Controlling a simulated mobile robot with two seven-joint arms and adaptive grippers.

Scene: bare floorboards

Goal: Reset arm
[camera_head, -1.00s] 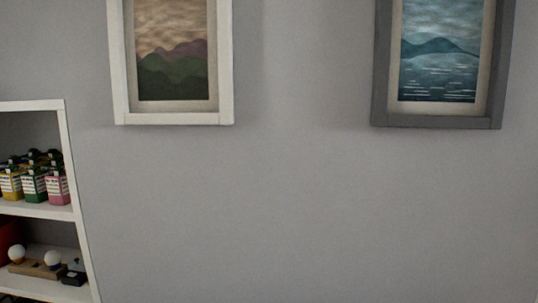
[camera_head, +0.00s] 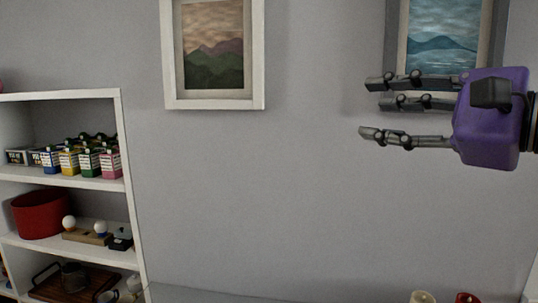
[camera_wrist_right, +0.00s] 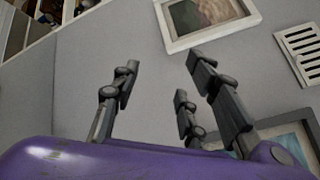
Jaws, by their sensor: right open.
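My right gripper (camera_head: 375,109) is raised at the right of the head view, its purple palm to the right and its grey fingers pointing left. The fingers are spread apart with nothing between them. It overlaps the lower part of the grey-framed seascape picture (camera_head: 442,55). In the right wrist view the open fingers (camera_wrist_right: 160,75) reach up from the purple palm, with the grey wall behind. My left gripper is not in view.
A white shelf unit (camera_head: 133,215) at the left holds several small boxes (camera_head: 88,160), a red round container (camera_head: 40,213) and a wooden tray (camera_head: 75,285). A white-framed picture (camera_head: 258,60) hangs on the wall. A grey surface edge (camera_head: 200,293) runs along the bottom. A white vent (camera_wrist_right: 301,50) is on the wall.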

